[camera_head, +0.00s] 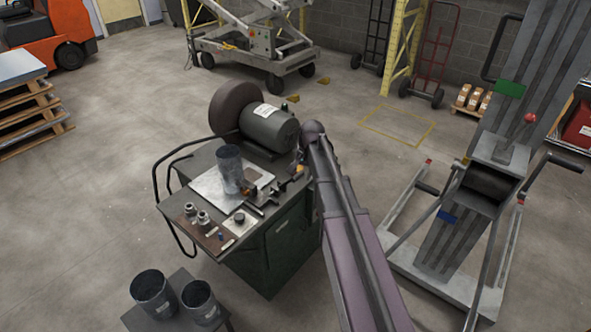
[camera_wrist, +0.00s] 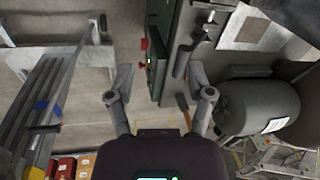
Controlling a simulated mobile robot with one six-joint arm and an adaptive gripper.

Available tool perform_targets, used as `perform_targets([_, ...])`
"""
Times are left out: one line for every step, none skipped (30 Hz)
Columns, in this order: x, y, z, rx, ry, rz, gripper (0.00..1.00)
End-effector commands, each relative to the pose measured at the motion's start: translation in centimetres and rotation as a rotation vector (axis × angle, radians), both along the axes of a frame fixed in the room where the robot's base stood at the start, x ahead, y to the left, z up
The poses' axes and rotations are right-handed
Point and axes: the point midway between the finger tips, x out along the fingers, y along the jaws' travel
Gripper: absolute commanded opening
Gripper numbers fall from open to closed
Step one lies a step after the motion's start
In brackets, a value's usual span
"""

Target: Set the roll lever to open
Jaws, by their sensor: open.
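My gripper is open and empty in the wrist view (camera_wrist: 160,80), its fingers spread on both sides of the green cabinet's edge. In the head view my arm reaches to the bench's right side, and the fingers are hidden there. A dark lever-like bar (camera_head: 284,186) stands at the right edge of the bench top. A dark handle (camera_wrist: 182,60) shows beyond my right finger in the wrist view, apart from it. I cannot tell for certain which part is the roll lever, nor its setting. The green cabinet (camera_head: 283,246) carries the bench top.
A grey motor (camera_head: 270,127) stands at the bench's back, close to my arm; it also shows in the wrist view (camera_wrist: 258,107). A metal cylinder (camera_head: 229,168) stands on a pale plate. A lift mast (camera_head: 455,235) stands at the right.

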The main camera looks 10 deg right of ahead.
Motion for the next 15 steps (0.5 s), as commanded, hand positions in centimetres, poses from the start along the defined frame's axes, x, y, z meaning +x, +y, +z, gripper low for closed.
perform_targets([2.1,-0.6,1.5,0.013,-0.004,-0.042,0.68])
perform_targets([2.8,-0.8,1.8,0.02,-0.006,-0.068,0.68])
perform_targets([3.6,-1.0,2.2,0.029,-0.008,-0.096,0.68])
perform_targets([4.1,-1.2,2.5,0.035,-0.01,-0.114,0.68])
perform_targets([4.6,-1.3,2.6,0.041,-0.011,-0.132,0.68])
perform_targets([5.0,-1.4,2.8,0.046,-0.013,-0.149,0.68])
perform_targets([5.3,-1.5,2.9,0.05,-0.014,-0.16,0.68])
perform_targets([5.5,-1.6,3.0,0.052,-0.015,-0.169,0.68])
perform_targets([5.7,-1.6,3.1,0.056,-0.016,-0.176,0.68])
perform_targets([5.7,-1.7,3.1,0.057,-0.016,-0.18,0.68])
perform_targets([5.8,-1.7,3.1,0.058,-0.016,-0.183,0.68])
perform_targets([5.8,-1.7,3.0,0.059,-0.016,-0.185,0.68])
perform_targets([5.7,-1.7,3.0,0.059,-0.016,-0.185,0.68])
perform_targets([5.7,-1.7,3.0,0.059,-0.016,-0.185,0.68])
perform_targets([5.7,-1.7,3.0,0.058,-0.016,-0.185,0.68])
